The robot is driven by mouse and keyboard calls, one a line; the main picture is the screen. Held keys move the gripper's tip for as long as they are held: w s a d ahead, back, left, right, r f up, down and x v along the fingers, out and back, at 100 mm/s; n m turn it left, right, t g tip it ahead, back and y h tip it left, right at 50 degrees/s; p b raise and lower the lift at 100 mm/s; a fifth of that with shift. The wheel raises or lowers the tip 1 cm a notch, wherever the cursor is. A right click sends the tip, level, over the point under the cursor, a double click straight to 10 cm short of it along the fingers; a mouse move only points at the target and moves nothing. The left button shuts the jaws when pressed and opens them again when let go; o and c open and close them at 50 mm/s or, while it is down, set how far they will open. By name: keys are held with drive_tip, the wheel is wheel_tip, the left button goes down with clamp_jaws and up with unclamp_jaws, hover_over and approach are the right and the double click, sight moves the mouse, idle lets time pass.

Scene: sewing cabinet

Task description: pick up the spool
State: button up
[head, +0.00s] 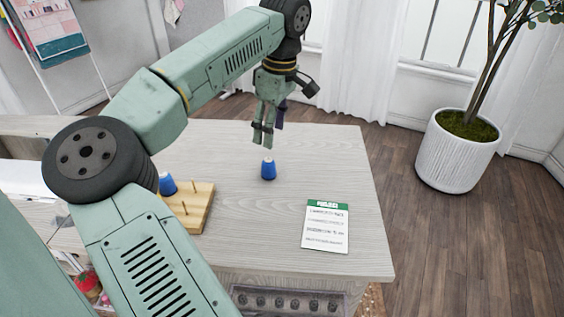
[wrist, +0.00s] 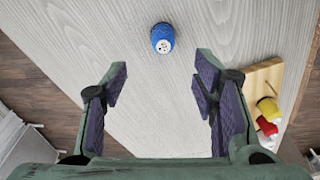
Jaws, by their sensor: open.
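My gripper (head: 263,138) hangs above the top, a little behind the spool in the head view. In the wrist view my gripper (wrist: 160,85) is open, with nothing between its purple pads.
A wooden peg rack (head: 199,205) holds another blue spool (head: 167,184), partly behind my arm. A yellow spool (wrist: 269,109) and a red spool (wrist: 267,127) show in the wrist view. A printed card (head: 325,227) lies at front right. Bare top surrounds the lone spool.

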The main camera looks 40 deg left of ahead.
sight(269, 163)
drive_tip(key=f, duration=0.3)
drive_tip(key=f+p, duration=0.1)
drive_tip(key=f, duration=0.6)
drive_tip(key=shift+s+a+f+p, duration=0.25)
drive_tip(key=shift+s+a+p, duration=0.05)
drive_tip(key=shift+a+p, duration=0.1)
drive_tip(key=shift+c, duration=0.4)
drive_tip(key=c, duration=0.9)
drive_tip(key=shift+r, duration=0.1)
drive_tip(key=shift+c, duration=0.2)
